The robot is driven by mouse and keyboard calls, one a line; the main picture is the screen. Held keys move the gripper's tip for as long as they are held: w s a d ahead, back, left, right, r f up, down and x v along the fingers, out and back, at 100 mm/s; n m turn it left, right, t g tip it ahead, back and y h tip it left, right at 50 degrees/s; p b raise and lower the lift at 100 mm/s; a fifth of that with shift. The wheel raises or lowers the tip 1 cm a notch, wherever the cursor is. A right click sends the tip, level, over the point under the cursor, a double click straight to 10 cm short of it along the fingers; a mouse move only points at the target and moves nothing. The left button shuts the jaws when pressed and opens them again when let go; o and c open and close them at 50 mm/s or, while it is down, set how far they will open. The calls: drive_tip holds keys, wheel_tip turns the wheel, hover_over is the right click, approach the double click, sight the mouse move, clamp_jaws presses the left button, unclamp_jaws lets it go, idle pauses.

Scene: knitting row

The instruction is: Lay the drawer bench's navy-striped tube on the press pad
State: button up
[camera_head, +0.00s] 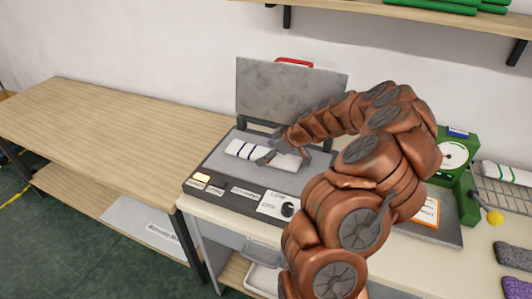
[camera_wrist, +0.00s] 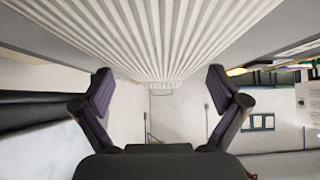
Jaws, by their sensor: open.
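The white tube with navy stripes (camera_head: 240,149) lies flat on the grey press pad (camera_head: 215,163), below the raised press lid (camera_head: 285,92). My gripper (camera_head: 283,160) is low over the pad at the tube's right part and hides some of it. In the wrist view, my gripper (camera_wrist: 160,92) is open, with its two dark fingers wide apart and nothing clamped between them. White ribbed knit (camera_wrist: 155,35) fills the top of that view close ahead. Whether a finger touches the tube cannot be told.
A bare wooden bench (camera_head: 110,115) stands at the left. To the right are a green dial device (camera_head: 458,152), a wire rack (camera_head: 505,192) with a green-striped white tube (camera_head: 507,173), a yellow ball (camera_head: 495,217) and grey and purple pieces. My arm blocks the middle right.

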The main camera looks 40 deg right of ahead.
drive_tip(key=shift+r+p, duration=0.2)
drive_tip(key=shift+p, duration=0.1)
drive_tip(key=b+v, duration=0.3)
drive_tip(key=v, duration=0.9)
drive_tip(key=shift+d, duration=0.1)
drive_tip(key=s+a+r+g, duration=0.2)
drive_tip(key=a+g, duration=0.1)
drive_tip(key=a, duration=0.9)
drive_tip(key=s+a+r+g, duration=0.2)
drive_tip(key=s+a, duration=0.1)
drive_tip(key=a, duration=0.9)
drive_tip(key=s+a+f+m+g+h, duration=0.25)
drive_tip(key=s+a, duration=0.55)
drive_tip(key=s, duration=0.4)
drive_tip(key=s+d+f+m+g+h, duration=0.1)
drive_tip(key=s+f+m+g+h, duration=0.1)
drive_tip(key=s, duration=0.9)
drive_tip(key=shift+s+f+m, duration=0.25)
drive_tip(key=shift+m, duration=0.6)
